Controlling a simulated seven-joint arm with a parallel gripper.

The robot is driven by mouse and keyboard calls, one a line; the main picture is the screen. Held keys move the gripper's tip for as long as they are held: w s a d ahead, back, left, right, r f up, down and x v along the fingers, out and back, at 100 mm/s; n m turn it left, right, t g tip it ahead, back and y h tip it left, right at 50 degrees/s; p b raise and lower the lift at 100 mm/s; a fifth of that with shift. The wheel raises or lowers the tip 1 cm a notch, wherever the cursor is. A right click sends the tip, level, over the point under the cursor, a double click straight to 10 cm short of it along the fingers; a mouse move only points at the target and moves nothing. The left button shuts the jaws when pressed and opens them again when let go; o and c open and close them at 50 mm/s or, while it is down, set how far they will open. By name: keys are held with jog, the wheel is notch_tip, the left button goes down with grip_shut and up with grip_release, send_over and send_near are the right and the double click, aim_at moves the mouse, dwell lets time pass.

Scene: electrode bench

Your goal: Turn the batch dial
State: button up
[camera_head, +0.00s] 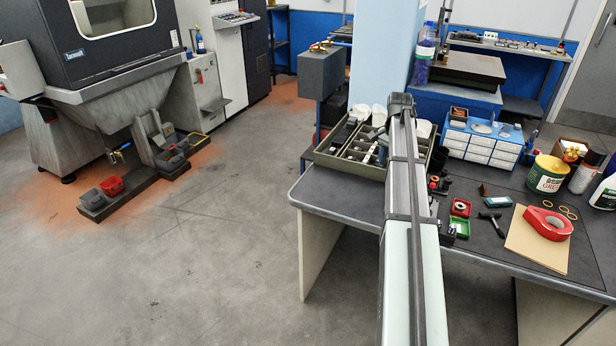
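I cannot make out a batch dial for certain in the head view. A small red box (460,207) with a pale round piece in it sits on the bench, right of my arm. A green tray (459,227) lies just in front of it. I cannot tell whether either has to do with the dial. My arm stretches from the bottom edge up over the bench and covers a strip of it. I cannot make out my gripper's fingers. Some dark parts show close to the right side of my arm, too small to identify.
Open floor (215,255) lies left, before a large machine (110,50).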

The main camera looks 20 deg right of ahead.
jog(key=w+a+f, duration=0.2)
jog(key=w+a, duration=0.1)
jog(key=a, duration=0.5)
jog(key=w+a+f+n+t, duration=0.1)
jog(key=w+a+f, duration=0.2)
jog(key=a, duration=0.5)
jog(key=w+a+f, duration=0.3)
jog(key=w+a, duration=0.2)
jog(key=a, duration=0.3)
jog(key=shift+a+n, duration=0.3)
jog(key=shift+n, duration=0.1)
jog(key=s+a+f+n, duration=0.45)
jog(key=s+f, duration=0.35)
jog(key=s, duration=0.2)
jog(key=s+a+f+n+g, duration=0.1)
jog(key=s+a+f+n, duration=0.35)
jog(key=s+f, duration=0.45)
jog(key=s+a+f+n, duration=0.3)
jog(key=s+a+f, duration=0.3)
jog(key=s, duration=0.5)
jog(key=s+f+g, duration=0.3)
jog(key=s+f, duration=0.7)
jog(key=s, duration=0.4)
jog(key=s+f+g, duration=0.4)
jog(key=s+f, duration=0.6)
jog(key=s, duration=0.5)
jog(key=shift+d+f, duration=0.3)
jog(key=shift+d, duration=0.1)
